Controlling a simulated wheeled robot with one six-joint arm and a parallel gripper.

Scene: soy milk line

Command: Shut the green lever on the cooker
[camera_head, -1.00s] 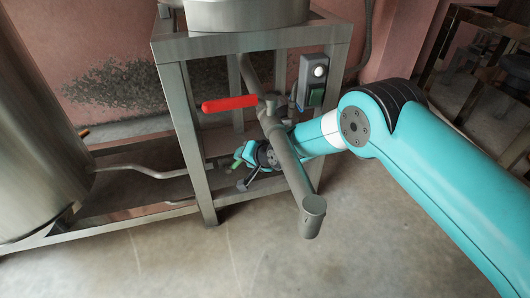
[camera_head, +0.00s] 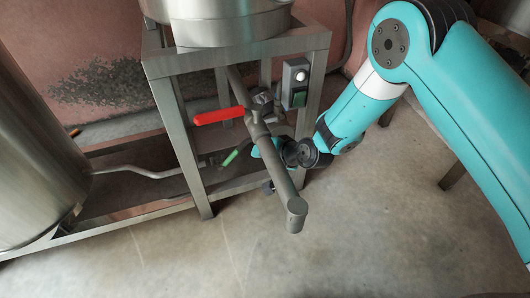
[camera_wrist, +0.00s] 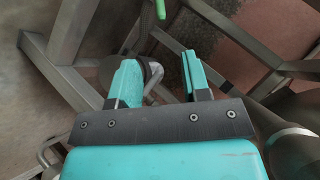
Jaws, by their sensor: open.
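The green lever (camera_head: 230,158) shows in the head view, slanting at the end of the thin bent pipe, beside the steel frame's lower part. In the wrist view only part of the green lever (camera_wrist: 160,10) shows at the top edge, beyond the fingertips. My gripper (camera_wrist: 158,70) is open, with nothing between its fingers; the lever is ahead of the gap, apart from the fingers. In the head view my gripper is partly hidden behind the thick slanted pipe, just right of the lever.
A red lever (camera_head: 218,116) sits on the thick slanted pipe (camera_head: 278,165), which crosses in front of my gripper. A switch box (camera_head: 295,83) is on the steel frame (camera_head: 188,140). A large steel tank (camera_head: 40,160) stands at left. The floor in front is clear.

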